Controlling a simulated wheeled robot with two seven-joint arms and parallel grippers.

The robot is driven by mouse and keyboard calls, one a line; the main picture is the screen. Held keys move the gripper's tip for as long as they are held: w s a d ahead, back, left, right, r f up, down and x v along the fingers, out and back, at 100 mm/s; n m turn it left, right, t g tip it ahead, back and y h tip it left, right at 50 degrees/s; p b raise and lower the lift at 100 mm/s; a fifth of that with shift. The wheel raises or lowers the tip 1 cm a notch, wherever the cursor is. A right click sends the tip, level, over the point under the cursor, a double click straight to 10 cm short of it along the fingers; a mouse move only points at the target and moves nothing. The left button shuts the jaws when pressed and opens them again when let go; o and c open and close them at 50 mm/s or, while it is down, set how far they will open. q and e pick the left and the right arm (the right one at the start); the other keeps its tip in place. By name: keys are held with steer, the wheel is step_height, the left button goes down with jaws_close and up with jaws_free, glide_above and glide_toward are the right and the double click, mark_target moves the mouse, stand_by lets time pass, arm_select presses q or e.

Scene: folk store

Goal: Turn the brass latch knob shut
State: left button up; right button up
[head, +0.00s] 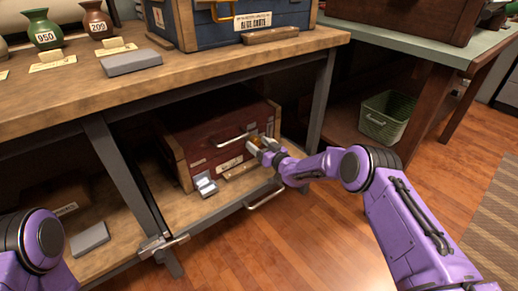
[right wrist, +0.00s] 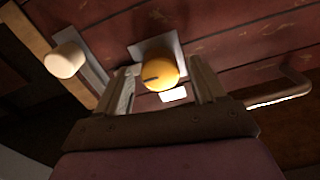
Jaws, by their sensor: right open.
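A dark red wooden chest (head: 212,142) with pale wooden corners sits on the lower shelf. In the right wrist view, the round brass latch knob (right wrist: 160,72) is on a grey metal plate (right wrist: 154,46) on the chest's red front. A short dark slot on the knob lies roughly level in that view. My right gripper (head: 258,146) is at the chest's front right side. Its fingers are open, one on each side of the knob, and it also shows in the right wrist view (right wrist: 165,82). I cannot tell whether they touch it.
A cream knob (right wrist: 65,60) sits left of the brass one, and a bar handle (right wrist: 282,92) to its right. The wooden bench top (head: 190,62) overhangs the chest. A green basket (head: 386,117) stands at right.

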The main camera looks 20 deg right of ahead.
steer(key=shift+w, duration=0.1)
steer(key=c, duration=1.1)
steer(key=shift+o, duration=0.2)
